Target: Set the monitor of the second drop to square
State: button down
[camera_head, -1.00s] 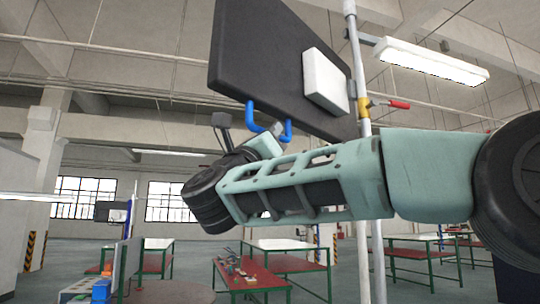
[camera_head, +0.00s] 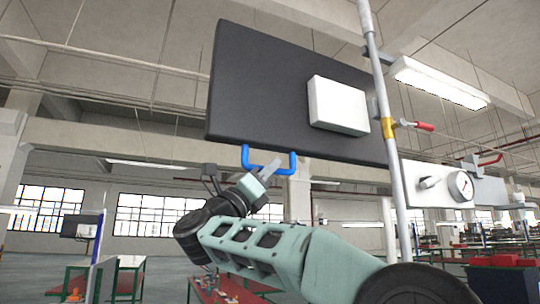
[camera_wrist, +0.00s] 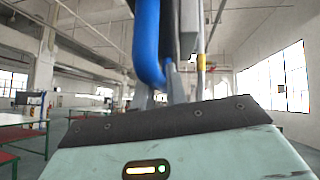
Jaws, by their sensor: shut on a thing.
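The monitor, a large dark flat panel (camera_head: 265,95), hangs on an upright pole and shows from its back, with a white box (camera_head: 338,105) on it. Its outline is tilted in the head view. A blue U-shaped handle (camera_head: 292,164) hangs from its lower edge. My gripper (camera_head: 276,163) reaches up to this handle from below and is shut on it. In the wrist view the blue handle (camera_wrist: 147,45) rises from between the fingers (camera_wrist: 160,92); the contact itself is partly hidden.
A second dark screen (camera_head: 80,227) stands far left. Red-topped tables (camera_head: 210,292) are low behind my arm.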

jog(key=shift+w+a+r+m+g+h+p, duration=0.1)
jog(key=shift+w+m+g+h+p, duration=0.15)
jog(key=shift+w+p, duration=0.2)
jog(key=shift+w+a+r+m+g+h+p, duration=0.1)
jog(key=shift+w+m+g+h+p, duration=0.05)
jog(key=shift+w+g+p, duration=0.25)
jog(key=shift+s, duration=0.1)
jog(key=c, duration=1.6)
grip_release()
jog(key=shift+o, duration=1)
jog(key=shift+w+f, duration=0.15)
jog(key=shift+w, duration=0.1)
jog(key=shift+s, duration=0.1)
jog(key=b+v, duration=0.5)
jog(key=v, duration=1.2)
jog(key=shift+f+b, duration=0.15)
jog(key=shift+b, duration=0.15)
